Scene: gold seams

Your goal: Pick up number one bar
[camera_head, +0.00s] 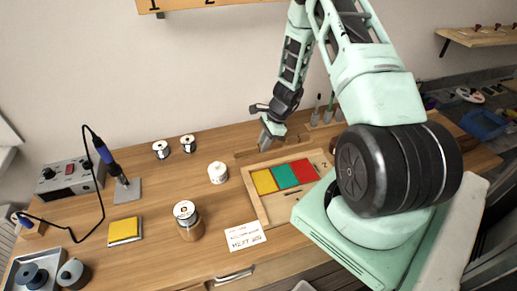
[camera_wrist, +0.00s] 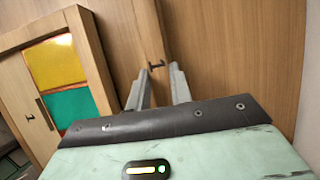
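The number one bar is a wooden strip marked "1" (camera_wrist: 148,35), seen running down from the top of the wrist view. In the head view it lies on the bench behind the wooden frame, partly hidden by my gripper (camera_head: 265,143). In the wrist view my gripper (camera_wrist: 160,72) has its two grey fingers apart, one on each side of the bar near its "1" mark. Whether the fingers touch the bar is unclear. The wooden frame (camera_head: 259,207) holds yellow, green and red panels, and a "2" shows at its right side.
A white card (camera_head: 245,236), a lidded jar (camera_head: 188,228) and a white pot (camera_head: 218,173) stand left of the frame. A soldering station (camera_head: 68,177) with a corded iron is at the far left. Several tools stand upright behind the frame. The bench (camera_head: 165,205) has bare space at centre left.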

